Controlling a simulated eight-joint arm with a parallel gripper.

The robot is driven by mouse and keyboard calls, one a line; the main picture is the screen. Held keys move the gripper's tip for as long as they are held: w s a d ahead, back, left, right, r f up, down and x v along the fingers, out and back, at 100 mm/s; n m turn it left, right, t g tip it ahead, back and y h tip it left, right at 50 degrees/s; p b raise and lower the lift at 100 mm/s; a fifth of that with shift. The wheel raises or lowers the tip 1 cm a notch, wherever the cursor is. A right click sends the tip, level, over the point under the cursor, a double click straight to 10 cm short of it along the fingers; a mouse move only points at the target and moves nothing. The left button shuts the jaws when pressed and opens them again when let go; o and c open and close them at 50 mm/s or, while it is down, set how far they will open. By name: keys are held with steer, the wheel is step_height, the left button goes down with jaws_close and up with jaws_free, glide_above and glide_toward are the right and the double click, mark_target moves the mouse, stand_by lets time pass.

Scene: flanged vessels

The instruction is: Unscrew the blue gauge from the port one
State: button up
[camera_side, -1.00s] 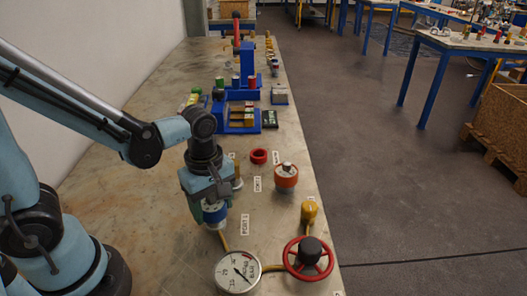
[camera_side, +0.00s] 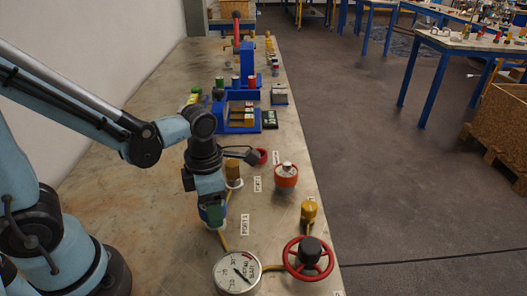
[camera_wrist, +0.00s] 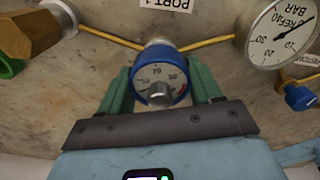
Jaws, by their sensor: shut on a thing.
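The blue gauge (camera_wrist: 150,58) has a blue rim and a pale dial with a grey knob in front. It sits at the metal fitting beside the "PORT 1" label (camera_wrist: 168,4), and the wrist view cannot show whether its thread is still engaged. My gripper (camera_wrist: 160,82) is shut on it, with one green finger on each side. In the side view my gripper (camera_side: 214,214) points down at the bench and hides most of the gauge. The "PORT 1" label (camera_side: 244,225) lies to its right.
A large white gauge (camera_side: 237,272) and a red handwheel (camera_side: 309,258) stand near in front. A brass fitting (camera_wrist: 45,28) is close beside my gripper.

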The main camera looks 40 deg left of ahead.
steer(key=shift+r, duration=0.1)
steer(key=shift+r, duration=1.2)
steer(key=shift+r, duration=2.05)
